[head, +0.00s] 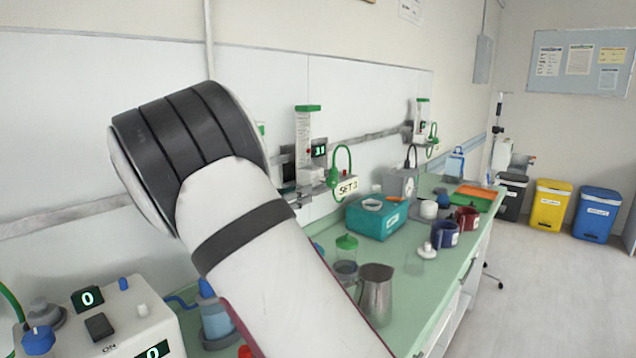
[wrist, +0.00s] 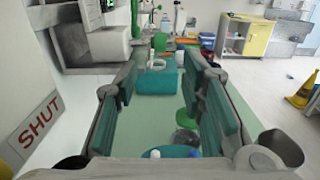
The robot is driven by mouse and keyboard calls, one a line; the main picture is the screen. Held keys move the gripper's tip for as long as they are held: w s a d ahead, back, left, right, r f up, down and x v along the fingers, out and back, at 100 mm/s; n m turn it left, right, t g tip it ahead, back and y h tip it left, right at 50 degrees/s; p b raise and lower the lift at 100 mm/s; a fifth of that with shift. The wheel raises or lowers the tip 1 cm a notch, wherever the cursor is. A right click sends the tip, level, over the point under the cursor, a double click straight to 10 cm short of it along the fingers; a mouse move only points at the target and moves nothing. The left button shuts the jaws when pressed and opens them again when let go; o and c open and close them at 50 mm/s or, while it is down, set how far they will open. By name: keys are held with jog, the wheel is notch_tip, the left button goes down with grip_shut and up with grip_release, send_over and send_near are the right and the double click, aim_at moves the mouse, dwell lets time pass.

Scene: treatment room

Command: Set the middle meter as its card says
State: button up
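The middle meter (head: 304,136) is a clear upright tube with a green top on the wall rail in the head view. A small dark display (head: 319,150) with green digits, too small to read surely, sits beside it. Its card (head: 348,187) hangs below right and reads "SET" with a digit, perhaps 2 or 3. A green hose loops above the card. A far meter (head: 422,115) stands farther along the rail; my arm hides most of a nearer one. In the wrist view my gripper (wrist: 163,70) is open and empty, its teal-padded fingers apart. My arm hides it in the head view.
A "SHUT" card (wrist: 40,120) and a white block (wrist: 108,46) are at left in the wrist view. On the green counter stand a teal box (head: 377,218), metal jug (head: 375,292), green-lidded jar (head: 346,247) and mugs (head: 445,233). A white device (head: 115,320) is near left.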

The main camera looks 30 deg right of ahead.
aim_at(329, 180)
jog(key=x, duration=1.3)
jog(key=shift+d, duration=0.2)
grip_shut()
